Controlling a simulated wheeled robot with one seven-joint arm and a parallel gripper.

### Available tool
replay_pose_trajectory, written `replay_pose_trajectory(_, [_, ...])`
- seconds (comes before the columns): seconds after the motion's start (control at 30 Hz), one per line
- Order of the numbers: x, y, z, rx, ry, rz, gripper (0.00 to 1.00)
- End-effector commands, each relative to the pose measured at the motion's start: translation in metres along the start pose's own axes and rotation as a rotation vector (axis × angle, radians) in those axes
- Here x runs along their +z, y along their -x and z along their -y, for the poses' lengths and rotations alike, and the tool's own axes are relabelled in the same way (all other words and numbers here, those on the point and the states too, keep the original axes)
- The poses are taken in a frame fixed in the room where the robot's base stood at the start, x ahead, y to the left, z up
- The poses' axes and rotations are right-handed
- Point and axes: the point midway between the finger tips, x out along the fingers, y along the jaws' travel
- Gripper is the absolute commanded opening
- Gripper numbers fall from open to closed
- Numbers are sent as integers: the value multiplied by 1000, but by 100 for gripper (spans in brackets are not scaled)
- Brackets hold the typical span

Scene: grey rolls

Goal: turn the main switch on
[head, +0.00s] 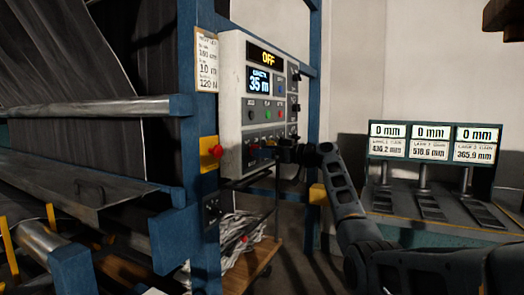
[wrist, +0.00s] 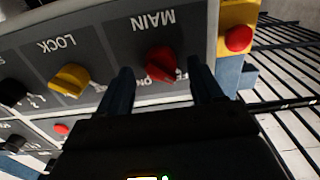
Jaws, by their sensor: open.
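The main switch (wrist: 161,65) is a red knob under the label MAIN, which reads upside down in the wrist view. It is on the lower part of the white control panel (head: 231,100), whose top display (head: 264,57) reads OFF in yellow. My gripper (wrist: 160,68) is open, with one finger on each side of the red knob. I cannot tell whether the fingers touch it.
A yellow LOCK knob (wrist: 70,78) sits beside the main switch. A red button (head: 216,151) on a yellow box is on the blue post left of the panel. A wooden trolley (head: 259,262) with tangled material stands below. Gauges (head: 430,140) reading 0 mm stand at right.

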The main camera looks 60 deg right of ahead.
Motion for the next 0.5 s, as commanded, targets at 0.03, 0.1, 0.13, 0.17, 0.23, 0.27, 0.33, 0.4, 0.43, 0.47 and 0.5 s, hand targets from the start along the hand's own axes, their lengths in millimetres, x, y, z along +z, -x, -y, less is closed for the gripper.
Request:
replay_pose_trajectory(0.03, [-1,-6,1,-2,0,1,66])
replay_pose_trajectory(0.1, [-1,-10,1,-1,-1,0,66])
replay_pose_trajectory(0.13, [-1,-12,0,0,-1,0,66])
replay_pose_trajectory(0.17, [0,-13,0,0,0,0,66])
replay_pose_trajectory(0.23, [0,-14,0,0,0,0,66])
replay_pose_trajectory(0.27, [0,-14,0,0,0,0,66])
replay_pose_trajectory(0.33, [0,-14,0,0,0,0,66])
replay_pose_trajectory(0.4, [0,-14,0,0,0,0,66])
replay_pose_trajectory(0.43, [0,-14,0,0,0,0,66])
replay_pose_trajectory(0.47, [0,-14,0,0,0,0,63])
replay_pose_trajectory(0.5, [0,-14,0,0,0,0,59])
